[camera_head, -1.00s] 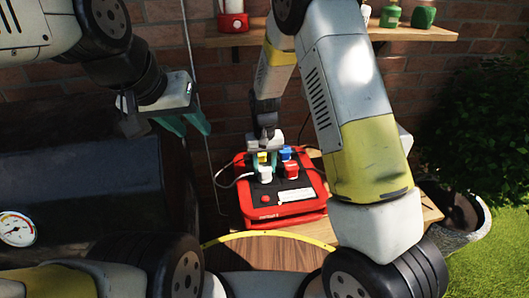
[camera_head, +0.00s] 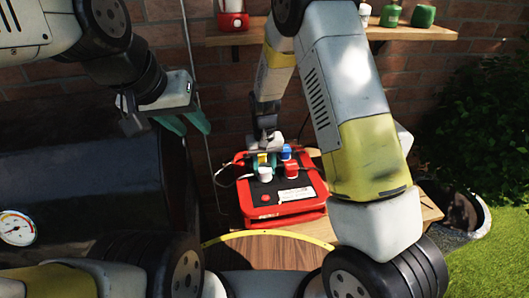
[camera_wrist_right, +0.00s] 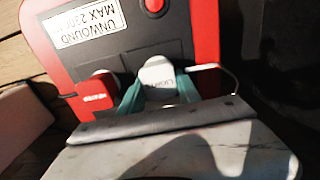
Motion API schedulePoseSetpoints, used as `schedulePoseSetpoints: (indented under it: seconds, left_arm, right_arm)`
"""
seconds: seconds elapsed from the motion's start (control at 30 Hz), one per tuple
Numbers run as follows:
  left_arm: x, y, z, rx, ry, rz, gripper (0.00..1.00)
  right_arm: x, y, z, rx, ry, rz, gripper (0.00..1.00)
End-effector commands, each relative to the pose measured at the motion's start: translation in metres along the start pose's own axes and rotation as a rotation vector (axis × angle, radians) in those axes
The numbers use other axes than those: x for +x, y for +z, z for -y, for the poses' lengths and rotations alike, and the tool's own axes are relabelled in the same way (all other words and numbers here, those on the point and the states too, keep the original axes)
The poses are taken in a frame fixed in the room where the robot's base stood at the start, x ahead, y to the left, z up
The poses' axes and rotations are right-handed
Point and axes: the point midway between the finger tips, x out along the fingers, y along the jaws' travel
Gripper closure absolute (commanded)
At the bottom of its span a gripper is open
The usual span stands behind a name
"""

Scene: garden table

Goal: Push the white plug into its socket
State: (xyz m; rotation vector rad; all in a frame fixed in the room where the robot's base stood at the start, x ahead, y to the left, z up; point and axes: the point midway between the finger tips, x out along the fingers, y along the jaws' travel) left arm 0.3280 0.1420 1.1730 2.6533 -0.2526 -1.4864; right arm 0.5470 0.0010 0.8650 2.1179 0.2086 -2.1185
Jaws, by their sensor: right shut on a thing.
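The red socket box (camera_head: 285,209) has a black top and sits on the wooden table. The white plug (camera_head: 265,174) is at the left of its top; it also shows in the right wrist view (camera_wrist_right: 158,74). My right gripper (camera_head: 262,162) is shut on the white plug from above, its teal fingers either side of it in the right wrist view (camera_wrist_right: 160,92). The plug is over the box top; its lower end and the socket under it are hidden.
A red plug (camera_head: 291,170) and a blue plug (camera_head: 286,153) stand close by on the box, and a yellow one (camera_head: 262,157) is behind the white plug. A dark grill (camera_head: 80,190) fills the left. A shelf (camera_head: 420,33) with green containers is on the brick wall.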

Motion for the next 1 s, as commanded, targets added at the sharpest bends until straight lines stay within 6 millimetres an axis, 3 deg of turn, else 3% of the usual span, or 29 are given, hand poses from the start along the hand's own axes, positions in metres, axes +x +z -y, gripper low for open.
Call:
schedulePoseSetpoints:
  seconds: [0.1,0.13,0.23,0.63,1.0]
  left_arm:
    - [0.0,0.0,0.0,0.0,0.0,0.0,0.64]
    - [0.0,0.0,0.0,0.0,0.0,0.0,0.64]
    - [0.0,0.0,0.0,0.0,0.0,0.0,0.64]
    - [0.0,0.0,0.0,0.0,0.0,0.0,0.64]
    - [0.0,0.0,0.0,0.0,0.0,0.0,0.64]
  right_arm:
    - [0.003,0.0,0.0,0.0,0.0,0.0,0.96]
    - [0.002,0.0,0.0,0.0,0.0,-0.001,0.56]
    - [0.002,0.0,0.0,0.0,0.0,-0.001,0.37]
    - [-0.004,0.0,0.0,0.0,0.0,-0.001,0.35]
    - [-0.063,-0.001,0.0,-0.001,-0.001,-0.003,0.35]
